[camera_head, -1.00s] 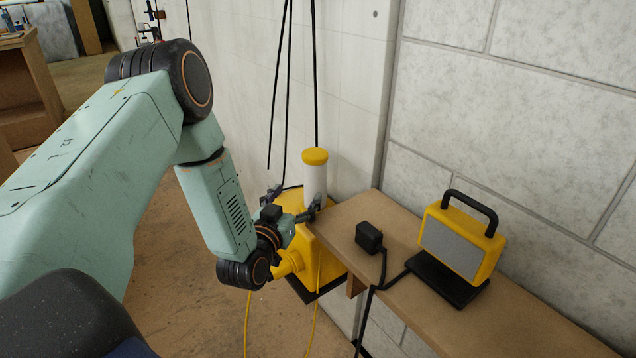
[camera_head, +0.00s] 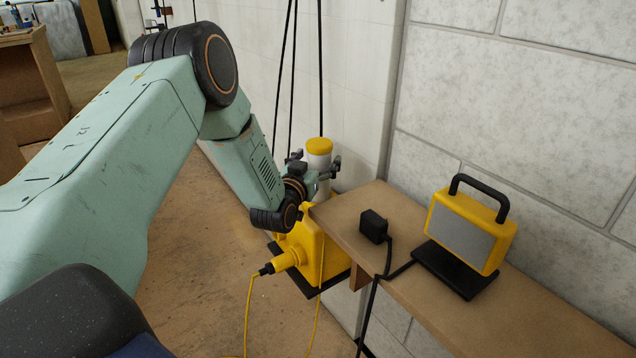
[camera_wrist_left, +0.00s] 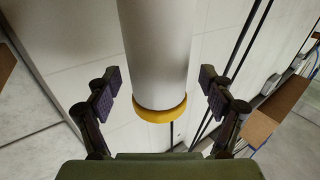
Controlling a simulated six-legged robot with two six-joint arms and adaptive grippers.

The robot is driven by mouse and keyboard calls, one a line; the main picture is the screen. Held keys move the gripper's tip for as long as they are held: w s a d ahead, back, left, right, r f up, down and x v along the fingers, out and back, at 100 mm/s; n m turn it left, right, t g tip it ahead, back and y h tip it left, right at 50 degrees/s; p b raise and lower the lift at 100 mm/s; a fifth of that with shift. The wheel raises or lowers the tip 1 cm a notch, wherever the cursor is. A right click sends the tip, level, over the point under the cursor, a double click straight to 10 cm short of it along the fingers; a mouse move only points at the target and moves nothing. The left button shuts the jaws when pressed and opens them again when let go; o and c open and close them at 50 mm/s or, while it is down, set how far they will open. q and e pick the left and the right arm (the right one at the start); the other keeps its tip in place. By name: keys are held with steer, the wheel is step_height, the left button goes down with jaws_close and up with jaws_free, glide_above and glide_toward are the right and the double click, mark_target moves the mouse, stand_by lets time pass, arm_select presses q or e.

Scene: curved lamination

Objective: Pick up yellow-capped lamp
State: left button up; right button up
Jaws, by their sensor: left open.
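The yellow-capped lamp (camera_head: 319,153) is a white cylinder with a yellow cap, standing upright near the wall behind the end of the shelf. My left gripper (camera_head: 316,162) is open around its upper part, with one finger on each side. In the left wrist view the lamp (camera_wrist_left: 158,50) runs between the two spread fingers of the gripper (camera_wrist_left: 158,92), its yellow cap toward the palm. Gaps show between the lamp and both finger pads. My right gripper is not in view.
A yellow box with a cable (camera_head: 335,258) sits beneath my gripper. The wooden shelf (camera_head: 450,310) runs to the right, holding a black adapter (camera_head: 373,225) and a yellow work light (camera_head: 467,232). Black cables (camera_head: 321,70) hang along the white wall behind the lamp.

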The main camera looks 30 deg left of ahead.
arm_select(q)
steer(key=shift+w+f, duration=0.55)
steer(key=shift+w, duration=0.35)
steer(key=shift+s+r, duration=0.4)
steer(key=shift+s, duration=0.05)
steer(key=shift+c, duration=1.7)
steer(key=shift+w+f, duration=0.3)
steer(key=c, duration=0.3)
steer(key=shift+s+r, duration=0.15)
steer(key=shift+r, duration=0.05)
steer(key=c, duration=0.4)
steer(key=shift+f, duration=0.1)
steer(key=c, duration=0.5)
steer(key=shift+c, duration=0.8)
steer(key=shift+r, duration=0.25)
jaws_close()
steer(key=shift+f, duration=0.1)
